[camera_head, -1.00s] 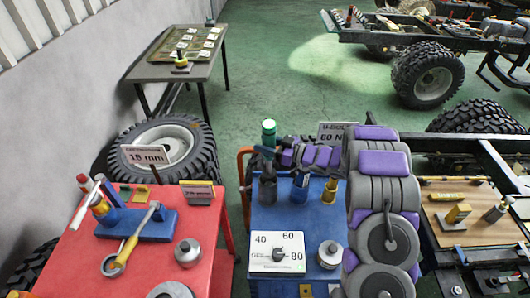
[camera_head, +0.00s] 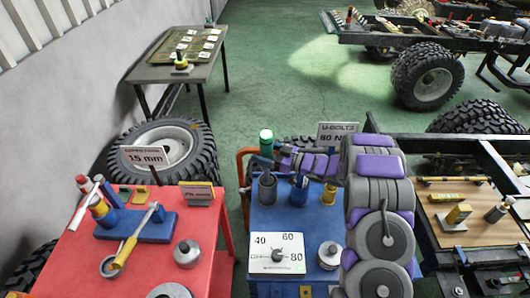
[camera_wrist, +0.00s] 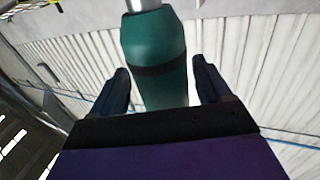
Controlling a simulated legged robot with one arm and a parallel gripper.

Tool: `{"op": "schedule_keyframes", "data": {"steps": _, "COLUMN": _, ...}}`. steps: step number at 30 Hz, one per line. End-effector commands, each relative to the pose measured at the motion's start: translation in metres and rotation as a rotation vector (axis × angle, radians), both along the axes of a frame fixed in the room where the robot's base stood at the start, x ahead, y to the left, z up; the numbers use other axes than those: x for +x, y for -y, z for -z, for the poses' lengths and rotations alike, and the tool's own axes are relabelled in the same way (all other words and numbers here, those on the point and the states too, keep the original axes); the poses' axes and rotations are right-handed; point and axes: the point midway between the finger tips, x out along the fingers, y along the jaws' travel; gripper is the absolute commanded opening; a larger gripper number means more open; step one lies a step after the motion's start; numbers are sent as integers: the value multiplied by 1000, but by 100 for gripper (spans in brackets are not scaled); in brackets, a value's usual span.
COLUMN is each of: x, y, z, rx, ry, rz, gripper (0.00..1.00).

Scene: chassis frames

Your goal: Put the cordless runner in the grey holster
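My gripper (camera_head: 268,159) reaches in from the right and is shut on the runner. In the wrist view the runner's teal body (camera_wrist: 153,60), with a dark band and a silver end, lies between my two fingers (camera_wrist: 160,85). The runner's lower end is hidden behind my gripper, so I cannot tell whether it is inside the holster's mouth.
A blue holder (camera_head: 299,190) and a yellow one (camera_head: 329,193) stand right of the holster. A dial card (camera_head: 276,240) and a metal pot (camera_head: 329,255) are in front. The red bench (camera_head: 75,260) with tools is at left, a chassis (camera_head: 500,165) at right.

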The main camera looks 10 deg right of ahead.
Motion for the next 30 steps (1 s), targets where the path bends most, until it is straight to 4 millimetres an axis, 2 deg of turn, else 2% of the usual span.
{"op": "schedule_keyframes", "data": {"steps": 8, "x": 0, "y": 0, "z": -2, "rx": 0, "ry": 0, "rz": 0, "gripper": 77}}
{"op": "schedule_keyframes", "data": {"steps": 14, "x": -14, "y": 24, "z": -3, "rx": -1, "ry": -1, "rz": 5, "gripper": 77}}
{"op": "schedule_keyframes", "data": {"steps": 24, "x": -50, "y": 77, "z": -2, "rx": 0, "ry": -1, "rz": 4, "gripper": 77}}
{"op": "schedule_keyframes", "data": {"steps": 30, "x": -62, "y": 94, "z": -2, "rx": -2, "ry": -2, "rz": 2, "gripper": 77}}
